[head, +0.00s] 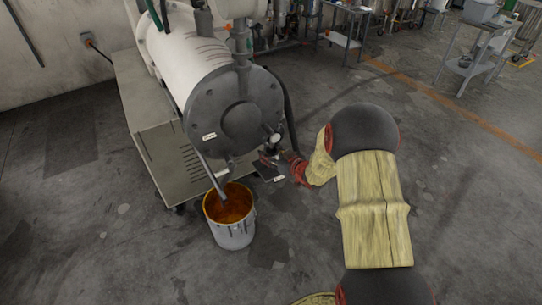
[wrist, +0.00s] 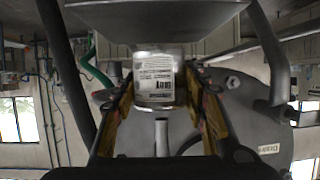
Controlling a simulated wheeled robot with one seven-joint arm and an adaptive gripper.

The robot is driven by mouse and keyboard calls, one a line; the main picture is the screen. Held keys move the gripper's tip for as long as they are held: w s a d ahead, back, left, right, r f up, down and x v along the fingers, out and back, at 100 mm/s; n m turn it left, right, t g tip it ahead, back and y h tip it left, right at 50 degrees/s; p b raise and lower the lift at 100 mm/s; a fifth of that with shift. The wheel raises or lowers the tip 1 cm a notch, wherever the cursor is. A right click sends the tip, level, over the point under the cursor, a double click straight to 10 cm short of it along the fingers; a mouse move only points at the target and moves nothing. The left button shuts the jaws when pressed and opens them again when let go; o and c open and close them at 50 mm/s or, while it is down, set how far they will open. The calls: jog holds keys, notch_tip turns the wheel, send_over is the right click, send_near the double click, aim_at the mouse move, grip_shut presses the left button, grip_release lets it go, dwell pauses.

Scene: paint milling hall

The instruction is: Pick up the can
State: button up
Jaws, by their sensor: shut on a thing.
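The can (wrist: 154,82) is small, pale and carries a printed label. In the wrist view it stands between the two fingers of my gripper (wrist: 160,98), which is shut on it from both sides. In the head view my gripper (head: 271,158) is in front of the round dark end of the mill, and the can's pale top (head: 273,139) shows just above it. A small dark plate (head: 268,173) lies below the gripper. It also shows at the top of the wrist view (wrist: 158,18), close to the can; I cannot tell whether they touch.
The mill (head: 215,65) with its dark flanged end (head: 243,118) stands close behind my gripper. A bucket of orange-brown paint (head: 231,232) stands on the floor below, left of the gripper. A grey metal table (head: 472,65) is at the back right. Floor is clear between.

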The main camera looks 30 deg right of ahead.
jog(key=shift+r+p, duration=0.3)
jog(key=shift+r, duration=0.6)
jog(key=s+d+p, duration=0.1)
jog(key=s+p, duration=0.2)
jog(key=s, duration=1.4)
jog(key=shift+s+d+f, duration=0.2)
jog(key=shift+s+d, duration=0.2)
